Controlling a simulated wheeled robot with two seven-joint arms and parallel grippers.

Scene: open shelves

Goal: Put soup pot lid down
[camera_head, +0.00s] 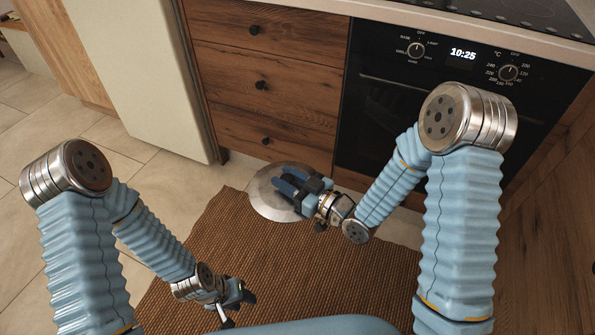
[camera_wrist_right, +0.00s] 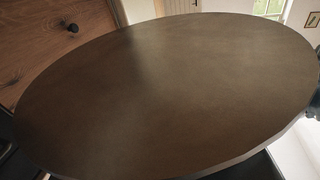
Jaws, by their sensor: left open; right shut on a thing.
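The soup pot lid (camera_head: 265,200) is a round, grey metal disc in front of the wooden drawers in the head view. My right gripper (camera_head: 290,186) is shut on it and hides its middle and right part. In the right wrist view the lid (camera_wrist_right: 165,90) shows as a wide brown disc that fills most of the picture and hides the fingertips. I cannot tell how high the lid is above the floor. My left gripper (camera_head: 243,294) is open and empty over the rug at the lower middle. No pot is in view.
A brown ribbed rug (camera_head: 320,265) covers the floor. Wooden drawers (camera_head: 262,85) with dark knobs stand behind the lid. A black oven (camera_head: 385,115) is right of them, under a counter with a hob. Tiled floor (camera_head: 160,185) is clear at the left.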

